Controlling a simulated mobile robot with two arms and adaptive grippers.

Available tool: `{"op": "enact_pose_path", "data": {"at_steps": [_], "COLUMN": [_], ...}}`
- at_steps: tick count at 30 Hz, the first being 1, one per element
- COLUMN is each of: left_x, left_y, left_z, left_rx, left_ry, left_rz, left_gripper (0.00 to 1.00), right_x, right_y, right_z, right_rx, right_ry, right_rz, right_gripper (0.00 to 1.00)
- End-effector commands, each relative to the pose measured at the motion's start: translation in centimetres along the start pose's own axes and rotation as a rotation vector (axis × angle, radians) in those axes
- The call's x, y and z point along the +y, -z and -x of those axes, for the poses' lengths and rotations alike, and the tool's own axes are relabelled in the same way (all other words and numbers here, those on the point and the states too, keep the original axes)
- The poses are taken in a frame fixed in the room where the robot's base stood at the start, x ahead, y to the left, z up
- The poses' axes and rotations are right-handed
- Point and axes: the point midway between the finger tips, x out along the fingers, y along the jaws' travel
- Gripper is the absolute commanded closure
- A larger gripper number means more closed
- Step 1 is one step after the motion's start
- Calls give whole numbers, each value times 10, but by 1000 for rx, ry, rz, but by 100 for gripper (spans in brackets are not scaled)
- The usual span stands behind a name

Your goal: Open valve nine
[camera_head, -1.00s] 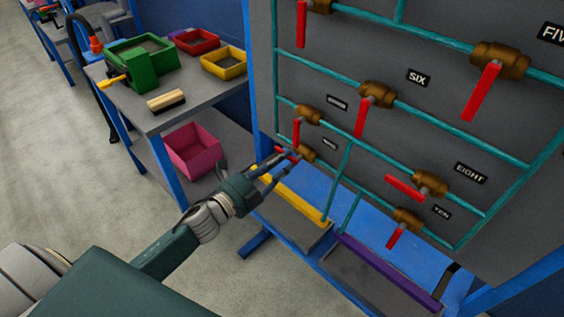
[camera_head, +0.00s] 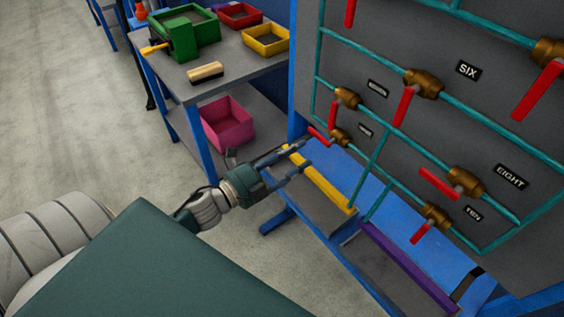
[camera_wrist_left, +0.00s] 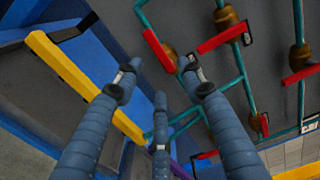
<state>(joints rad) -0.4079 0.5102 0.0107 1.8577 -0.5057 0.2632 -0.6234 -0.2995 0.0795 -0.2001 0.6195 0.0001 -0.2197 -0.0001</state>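Valve nine has a brass body (camera_head: 339,137) low at the left of the panel, with a red handle (camera_head: 318,134) pointing left. Its small label (camera_head: 366,130) is too blurred to read. In the left wrist view, its red handle (camera_wrist_left: 158,49) shows just beyond the fingers. My left gripper (camera_head: 301,156) is open and empty. Its upper fingertip is close below the handle; whether they touch I cannot tell. The fingers (camera_wrist_left: 161,80) stand apart in the left wrist view with nothing between them. My right gripper is not in view.
A valve with a hanging red handle (camera_head: 339,115) is just above valve nine. Valve ten (camera_head: 437,216) and valve eight (camera_head: 464,182) are to the right. A yellow bar (camera_head: 320,180) and a purple bar (camera_head: 410,268) lie below. A workbench (camera_head: 225,68) with bins stands left.

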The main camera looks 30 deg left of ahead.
Motion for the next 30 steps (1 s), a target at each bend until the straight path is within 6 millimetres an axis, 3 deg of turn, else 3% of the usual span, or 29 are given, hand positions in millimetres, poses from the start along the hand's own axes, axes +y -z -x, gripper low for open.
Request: {"op": "enact_pose_path", "data": {"at_steps": [3, 10, 27, 30], "left_x": [1, 0, 0, 9], "left_y": [1, 0, 0, -4], "left_z": [25, 50, 52, 53], "left_rx": [-1, -1, 0, -15], "left_ry": [-3, 0, 0, -14], "left_rz": [0, 0, 0, 21], "left_gripper": [60, 60, 60, 60], "right_x": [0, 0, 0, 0], "right_y": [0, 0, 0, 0], "right_z": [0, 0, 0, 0], "right_rx": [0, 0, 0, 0], "right_ry": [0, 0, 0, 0], "right_rz": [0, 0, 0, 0], "right_gripper": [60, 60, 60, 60]}}
